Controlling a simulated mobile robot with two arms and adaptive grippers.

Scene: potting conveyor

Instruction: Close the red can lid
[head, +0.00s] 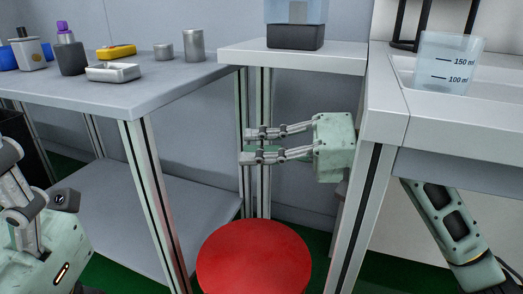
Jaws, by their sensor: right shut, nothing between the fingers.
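The red can lid (254,260) is a round red disc, seen from above, low on the floor between the tables. It lies about level, and its near edge is cut off by the bottom of the picture. The can's body under it cannot be made out. My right gripper (253,146) is level, above and beyond the lid in the picture, pointing left. It is shut and empty, apart from the lid. My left gripper (34,205) is partly in view at the lower left edge, away from the lid. Its fingertips are not clear enough to tell their opening.
A grey table (150,92) at left holds bottles, metal cylinders and a yellow tool (116,51). A white-topped stand (290,57) is behind, and a white counter (383,112) with a measuring beaker (446,65) is at right. Table legs stand close on both sides of the lid.

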